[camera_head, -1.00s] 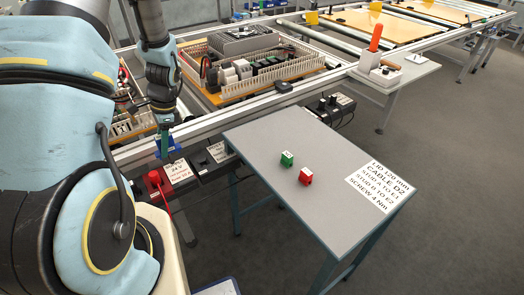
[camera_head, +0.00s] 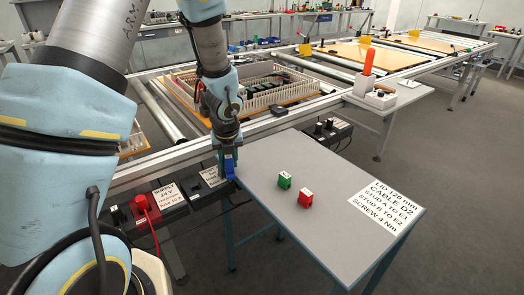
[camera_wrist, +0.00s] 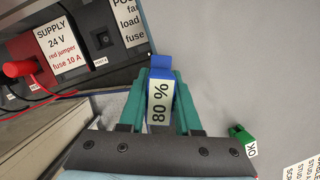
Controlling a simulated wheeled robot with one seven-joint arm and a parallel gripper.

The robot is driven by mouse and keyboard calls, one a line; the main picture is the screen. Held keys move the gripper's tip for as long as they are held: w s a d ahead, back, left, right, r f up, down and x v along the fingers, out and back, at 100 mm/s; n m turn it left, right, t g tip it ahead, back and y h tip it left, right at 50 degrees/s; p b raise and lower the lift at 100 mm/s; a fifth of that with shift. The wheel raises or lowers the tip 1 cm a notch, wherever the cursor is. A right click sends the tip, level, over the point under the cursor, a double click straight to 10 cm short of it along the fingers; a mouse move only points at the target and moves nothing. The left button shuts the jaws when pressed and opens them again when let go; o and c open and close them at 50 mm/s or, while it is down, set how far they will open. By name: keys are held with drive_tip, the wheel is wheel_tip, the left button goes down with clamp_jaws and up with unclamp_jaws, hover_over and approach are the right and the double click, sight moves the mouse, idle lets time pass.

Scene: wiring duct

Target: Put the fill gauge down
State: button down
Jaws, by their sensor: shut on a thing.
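The fill gauge (camera_wrist: 159,100) is a blue block with a white label reading "80 %". My gripper (camera_wrist: 160,85) is shut on it, with a teal finger on each side in the wrist view. In the head view the blue gauge (camera_head: 229,168) hangs below my gripper (camera_head: 228,155), by the left edge of the grey table (camera_head: 330,230). I cannot tell whether the gauge touches anything beneath it.
A green block (camera_head: 284,180) and a red block (camera_head: 305,198) stand on the table, left of a printed sheet (camera_head: 383,205). The supply box (camera_head: 165,197) with a red plug (camera_head: 147,207) adjoins the left side. The table's near part is clear.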

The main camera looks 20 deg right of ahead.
drive_tip(key=d, duration=0.4)
drive_tip(key=w+d+p, duration=0.1)
drive_tip(key=d, duration=0.3)
drive_tip(key=w+d+p, duration=0.1)
drive_tip(key=d, duration=0.3)
drive_tip(key=shift+w, duration=0.15)
drive_tip(key=shift+f+p, duration=0.3)
drive_tip(key=shift+p, duration=0.15)
drive_tip(key=c, duration=0.6)
unclamp_jaws()
drive_tip(key=shift+f, duration=0.1)
